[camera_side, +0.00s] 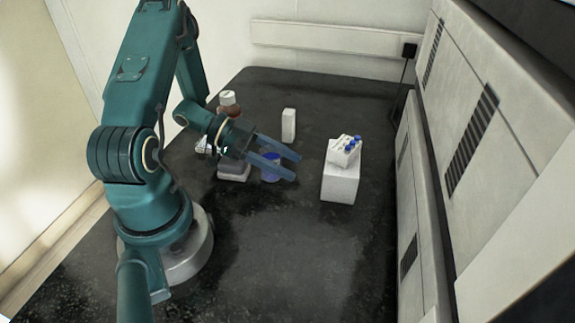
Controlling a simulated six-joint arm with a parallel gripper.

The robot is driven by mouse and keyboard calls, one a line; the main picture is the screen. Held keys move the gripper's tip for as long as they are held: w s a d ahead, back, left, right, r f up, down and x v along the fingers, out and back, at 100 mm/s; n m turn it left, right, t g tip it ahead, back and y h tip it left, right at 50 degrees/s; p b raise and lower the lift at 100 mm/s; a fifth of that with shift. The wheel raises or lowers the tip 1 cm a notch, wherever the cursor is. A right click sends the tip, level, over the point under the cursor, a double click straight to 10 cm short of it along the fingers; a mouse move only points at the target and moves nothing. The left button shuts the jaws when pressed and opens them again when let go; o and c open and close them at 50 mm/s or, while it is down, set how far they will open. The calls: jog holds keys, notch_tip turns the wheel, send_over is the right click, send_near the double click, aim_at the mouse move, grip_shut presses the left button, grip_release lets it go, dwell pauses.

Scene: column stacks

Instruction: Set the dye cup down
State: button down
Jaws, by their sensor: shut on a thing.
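The dye cup (270,172) is a small blue cup near the middle of the black bench. My gripper (296,168) reaches in from the left with its two long blue-grey fingers on either side of the cup, shut on it. The fingers cover part of the cup. The cup looks upright. From this view I cannot tell whether its base touches the bench or hangs just above it.
A white block (340,184) to the right bears a white rack (340,157) with blue-capped vials. A white upright box (289,125) stands behind. The front bench (300,260) is clear.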

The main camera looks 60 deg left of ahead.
jog(key=shift+f, duration=0.25)
jog(key=shift+c, duration=0.8)
grip_release()
